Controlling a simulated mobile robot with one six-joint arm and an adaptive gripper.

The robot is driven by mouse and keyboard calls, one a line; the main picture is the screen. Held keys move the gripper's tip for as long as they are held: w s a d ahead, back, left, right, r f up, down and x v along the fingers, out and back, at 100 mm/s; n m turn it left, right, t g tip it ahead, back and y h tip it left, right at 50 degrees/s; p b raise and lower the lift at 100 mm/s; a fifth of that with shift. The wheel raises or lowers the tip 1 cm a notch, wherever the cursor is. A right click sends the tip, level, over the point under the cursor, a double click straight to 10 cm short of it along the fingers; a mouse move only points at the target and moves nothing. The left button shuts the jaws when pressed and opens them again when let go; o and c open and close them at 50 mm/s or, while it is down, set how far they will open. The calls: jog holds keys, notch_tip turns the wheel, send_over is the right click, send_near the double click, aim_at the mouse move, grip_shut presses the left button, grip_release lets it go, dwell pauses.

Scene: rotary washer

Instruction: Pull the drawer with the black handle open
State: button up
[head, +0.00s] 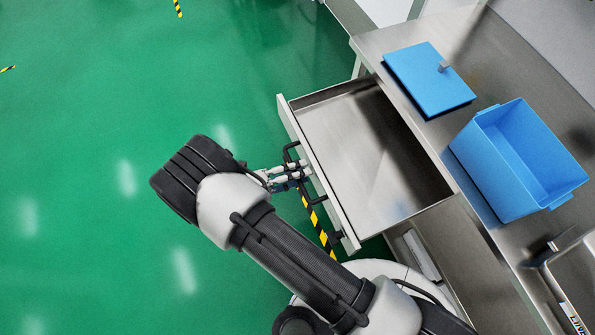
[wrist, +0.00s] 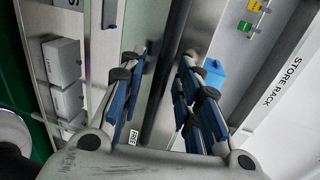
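The steel drawer (head: 365,150) stands pulled out from under the steel counter, and its interior is empty. Its black handle (head: 290,152) is on the pale front panel, with the middle part covered by my fingers. My gripper (head: 299,175) is at the handle in the head view, its fingertips close to the drawer front. I cannot tell whether a finger touches the handle.
A sink (head: 575,280) is at the lower right. Green floor (head: 110,100) left of the drawer is clear. A yellow-black floor stripe (head: 322,235) runs below the drawer front.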

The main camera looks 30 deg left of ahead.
jog(key=v, duration=1.2)
dwell(0.3)
